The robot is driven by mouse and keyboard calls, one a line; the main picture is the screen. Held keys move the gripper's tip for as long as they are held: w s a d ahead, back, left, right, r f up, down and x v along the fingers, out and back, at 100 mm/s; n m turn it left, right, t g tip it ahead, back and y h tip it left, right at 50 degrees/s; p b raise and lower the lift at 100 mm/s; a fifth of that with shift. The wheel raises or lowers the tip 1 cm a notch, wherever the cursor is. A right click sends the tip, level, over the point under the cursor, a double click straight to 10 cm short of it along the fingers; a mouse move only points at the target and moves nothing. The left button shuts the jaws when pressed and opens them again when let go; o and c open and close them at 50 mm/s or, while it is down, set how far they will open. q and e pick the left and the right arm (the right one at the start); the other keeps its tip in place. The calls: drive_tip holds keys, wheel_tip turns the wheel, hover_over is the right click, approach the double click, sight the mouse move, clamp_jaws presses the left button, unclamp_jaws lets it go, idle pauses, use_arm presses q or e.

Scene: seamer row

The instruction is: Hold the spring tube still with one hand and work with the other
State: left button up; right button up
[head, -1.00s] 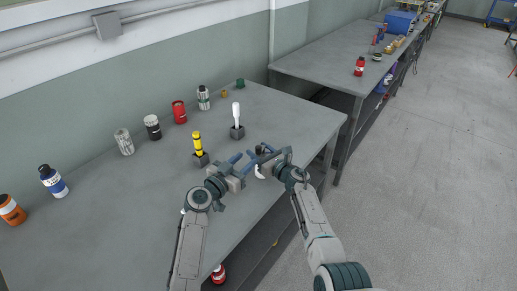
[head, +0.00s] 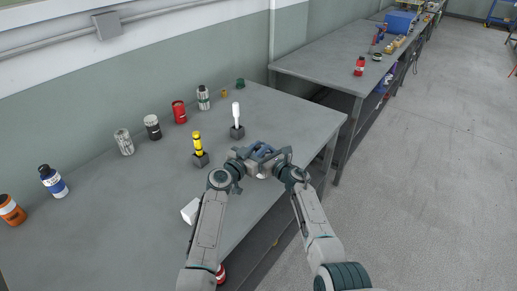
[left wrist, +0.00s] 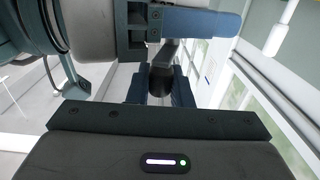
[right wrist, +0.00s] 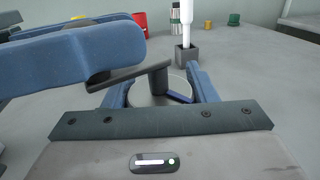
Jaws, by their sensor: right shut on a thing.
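My right gripper (right wrist: 160,95) is shut around a pale round body that I take for the spring tube (right wrist: 146,98). Its grey round top faces up, with a dark upright knob and a flat dark bar (right wrist: 125,76) pointing left. My left gripper (left wrist: 161,88) meets the right one near the table's front edge. A dark piece (left wrist: 161,78) lies between its fingers; whether they press on it I cannot tell. One left finger crosses the right wrist view above the bar. In the head view the arms hide most of the tube.
On the grey table (head: 130,210) stand a yellow tube (head: 197,144) and a white-topped tool (head: 236,115) in dark blocks. Several cans and bottles line the wall, including a red one (head: 179,111). A white object (head: 190,211) lies beside my left arm. The table's left middle is clear.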

use_arm(q)
clamp_jaws()
drive_tip(key=shift+a, duration=0.1)
drive_tip(key=m+g+h, duration=0.2)
drive_tip(key=m+g, duration=0.1)
drive_tip(key=w+a+m+g+h, duration=0.1)
drive_tip(key=m+g+h, duration=0.1)
drive_tip(key=g, duration=0.2)
drive_tip(key=w+a+m+g+h, duration=0.1)
drive_tip(key=m+g+h, duration=0.2)
drive_tip(key=g, duration=0.1)
drive_tip(key=shift+w+f+m, duration=0.1)
drive_tip(key=shift+f+m, duration=0.05)
drive_tip(key=shift+m, duration=0.15)
drive_tip(key=shift+g, duration=0.5)
